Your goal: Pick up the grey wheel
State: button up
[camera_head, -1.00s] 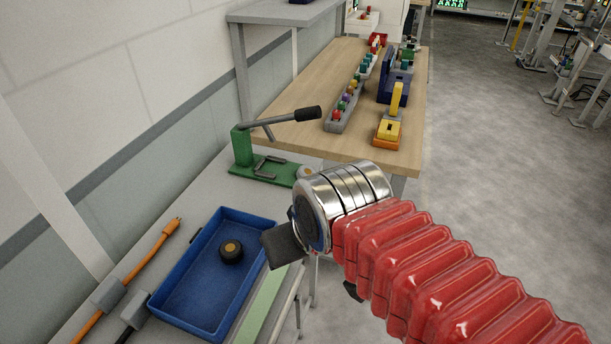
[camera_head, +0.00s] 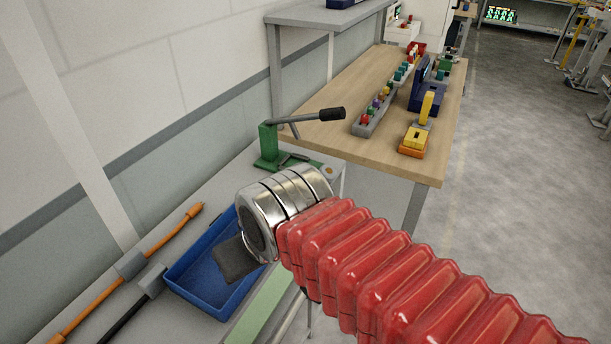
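The wheel, dark with a yellowish hub, showed in the blue tray one second ago. It is out of sight now, with my arm's end and gripper in front of that part of the tray. The blue tray (camera_head: 205,304) lies on the grey bench at lower left. My gripper (camera_head: 238,262) shows only as a dark flat finger over the tray, below the shiny metal wrist. I cannot tell its opening, whether it touches the wheel, or whether it holds anything.
A green lever press (camera_head: 268,147) stands on the bench behind the tray. An orange-handled tool (camera_head: 165,240) and a black-handled tool (camera_head: 140,300) lie left of the tray. A wooden table (camera_head: 340,135) with coloured parts stands farther back. Open floor lies to the right.

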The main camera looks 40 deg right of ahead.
aim_at(328, 171)
jog(key=u, duration=1.05)
jog(key=k, duration=0.9)
jog(key=z, duration=0.8)
jog(key=i, duration=1)
jog(key=z, duration=0.05)
